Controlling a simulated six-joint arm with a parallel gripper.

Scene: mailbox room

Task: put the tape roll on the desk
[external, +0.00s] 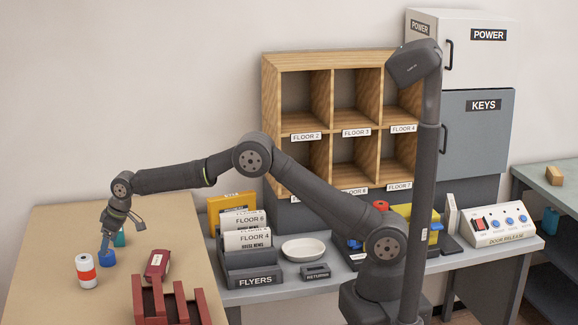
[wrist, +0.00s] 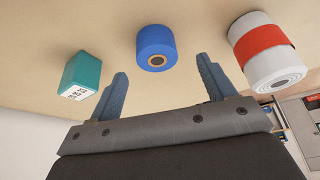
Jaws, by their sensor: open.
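A blue tape roll (external: 108,259) stands on the tan tabletop at the left. In the wrist view the tape roll (wrist: 157,48) lies ahead of the space between my fingers, its brown core facing the camera. My gripper (external: 106,244) is open and empty, pointing down just above the roll; the fingers of my gripper (wrist: 162,68) are spread and show nothing between them. I cannot tell the exact gap to the roll. The grey desk (external: 260,296) stands to the right of the tan top.
A white roll with a red band (external: 86,271) and a teal box (wrist: 82,76) stand close to the tape roll. A red stapler-like item (external: 157,264) and a red rack (external: 160,304) are nearer the front. The desk holds a flyer tray (external: 252,265), a white dish (external: 304,249) and a door-release panel (external: 498,226).

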